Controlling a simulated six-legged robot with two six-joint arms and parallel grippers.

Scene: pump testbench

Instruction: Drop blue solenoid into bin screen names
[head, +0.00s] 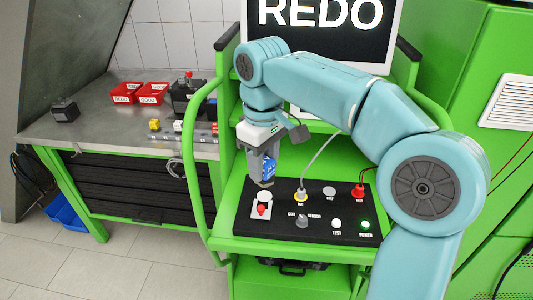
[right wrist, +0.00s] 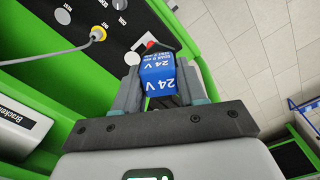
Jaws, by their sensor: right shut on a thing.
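The blue solenoid (right wrist: 160,75) with white "24 V" lettering is held between the fingers of my right gripper (right wrist: 158,92). In the head view the solenoid (head: 268,168) shows in the jaws of my right gripper (head: 266,172), above the left end of the black control panel. The screen (head: 322,28) reads "REDO". Two red bins stand on the metal bench at the left. The left bin (head: 125,93) is labelled "REDO". The right bin (head: 153,94) has a label that seems to read "GOOD". My left gripper is not in view.
A green rail (head: 200,150) rises between testbench and metal bench. Small coloured parts (head: 155,125) and dark blocks (head: 65,110) stand on the bench.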

